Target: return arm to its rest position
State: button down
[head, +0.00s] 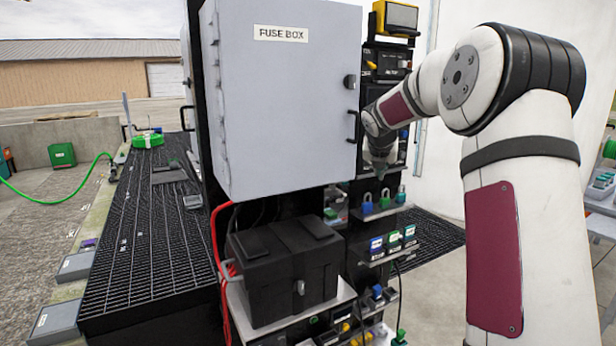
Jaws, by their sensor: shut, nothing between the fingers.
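My arm (535,215) rises at the right, bends at its upper joint, and reaches left toward the rack beside the fuse box. My gripper (381,174) is small in the head view and points down, just right of the fuse box (285,95). It is shut and empty, a little above a row of coloured padlocks (384,202). Its fingertips are too small to make out in detail, and I cannot tell the exact gap to the padlocks. The fuse box door is closed.
A black case (285,270) sits on a shelf below the fuse box. A yellow device (396,18) tops the rack behind my gripper. Small labelled boxes (393,243) stand lower down. Black grating (150,235) spreads left. Open floor shows at right.

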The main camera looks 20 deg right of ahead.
jog(key=s+a+r+m+y, duration=0.1)
jog(key=s+a+r+m, duration=0.2)
jog(key=s+a+m, duration=0.65)
jog(key=s+a+r+m+y, duration=0.1)
jog(key=s+a+r+m, duration=0.25)
jog(key=s+a, duration=0.65)
jog(key=s+a+f+m+y, duration=0.2)
jog(key=s+a+f+m, duration=0.1)
jog(key=s+a+m, duration=0.4)
jog(key=s+a+f+m+g+y, duration=0.1)
jog(key=s+a+f+m, duration=0.3)
jog(key=s, duration=0.9)
jog(key=a+m+y, duration=0.1)
jog(key=a+m, duration=0.2)
jog(key=a, duration=0.1)
jog(key=shift+s+a+f+m, duration=0.2)
jog(key=shift+a+m, duration=0.1)
jog(key=shift+m, duration=0.1)
jog(key=c, duration=2.4)
grip_release()
